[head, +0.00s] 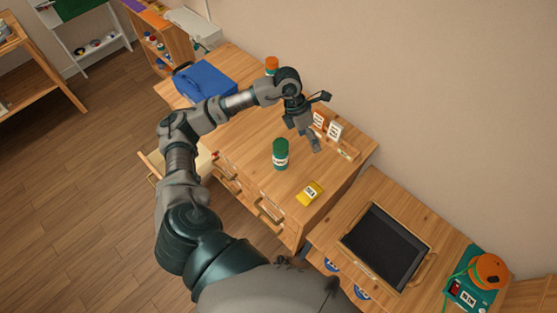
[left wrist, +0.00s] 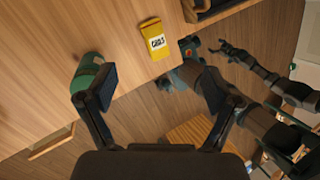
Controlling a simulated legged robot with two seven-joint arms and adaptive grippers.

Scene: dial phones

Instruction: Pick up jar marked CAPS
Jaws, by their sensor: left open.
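A green jar (head: 280,157) with a white label stands upright on the wooden desktop; its label is too small to read. An orange jar (head: 271,65) stands farther back, partly behind my arm. My left gripper (head: 308,136) hangs above the desk, to the right of the green jar, apart from it and open. In the left wrist view, the green jar (left wrist: 87,66) shows just outside the left finger, partly hidden by it, and nothing is between the fingers (left wrist: 157,90). What looks like my right gripper (left wrist: 222,47) is off the desk's edge, small and dark.
A yellow labelled packet (head: 310,193) lies near the desk's front edge. Two small cards (head: 327,127) stand in a wooden holder at the back right. A drawer (head: 160,165) is open. A black-surfaced tray (head: 385,245) is on the right table.

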